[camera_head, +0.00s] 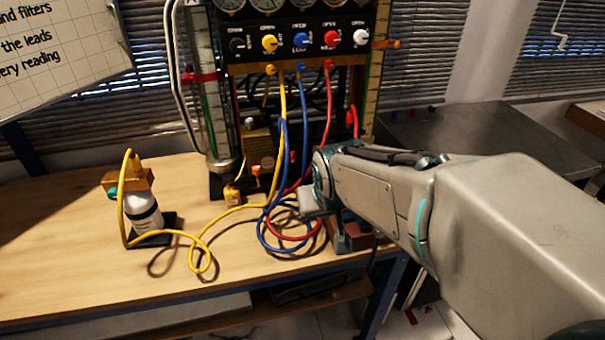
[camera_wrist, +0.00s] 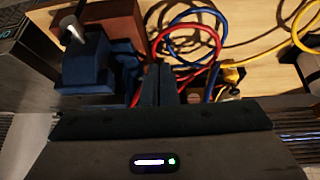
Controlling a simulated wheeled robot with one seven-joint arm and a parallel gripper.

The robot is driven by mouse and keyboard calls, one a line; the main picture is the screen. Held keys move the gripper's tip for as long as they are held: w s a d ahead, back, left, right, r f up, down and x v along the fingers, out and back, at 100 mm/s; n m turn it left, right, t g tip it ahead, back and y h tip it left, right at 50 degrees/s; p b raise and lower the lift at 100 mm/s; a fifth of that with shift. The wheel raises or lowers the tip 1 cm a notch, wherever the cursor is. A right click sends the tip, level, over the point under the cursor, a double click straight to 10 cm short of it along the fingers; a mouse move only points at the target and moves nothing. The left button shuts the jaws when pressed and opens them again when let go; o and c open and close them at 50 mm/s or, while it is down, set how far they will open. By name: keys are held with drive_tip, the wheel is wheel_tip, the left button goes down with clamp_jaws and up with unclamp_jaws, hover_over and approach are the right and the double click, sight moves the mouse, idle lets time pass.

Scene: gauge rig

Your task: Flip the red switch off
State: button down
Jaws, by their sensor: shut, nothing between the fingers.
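A reddish-brown block (camera_wrist: 112,20) stands at the upper left of the wrist view, beside a dark blue block (camera_wrist: 88,62) with a pale metal lever (camera_wrist: 72,29) sticking up. I cannot tell for certain whether this is the red switch. The reddish-brown block also shows in the head view (camera_head: 352,240), at the bench's right front, partly hidden by my arm. My gripper (camera_wrist: 168,70) is shut and empty, to the right of the blue block and apart from the lever. A red knob (camera_head: 331,38) is on the rig's panel.
The gauge rig (camera_head: 300,55) stands at the back with yellow, blue and red knobs. Loose blue cable (camera_head: 268,235), red cable (camera_wrist: 212,45) and yellow cable (camera_head: 200,250) lie near my gripper. A white bottle (camera_head: 142,212) stands left. The bench's left front (camera_head: 60,280) is clear.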

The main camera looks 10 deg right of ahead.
drive_tip(key=shift+s+a+g, duration=0.15)
drive_tip(key=shift+s+g, duration=0.25)
drive_tip(key=shift+s, duration=0.85)
drive_tip(key=s+a+g, duration=0.1)
drive_tip(key=s+g, duration=0.1)
drive_tip(key=s, duration=0.4)
drive_tip(key=shift+s+y+p, duration=0.3)
drive_tip(key=shift+y, duration=0.1)
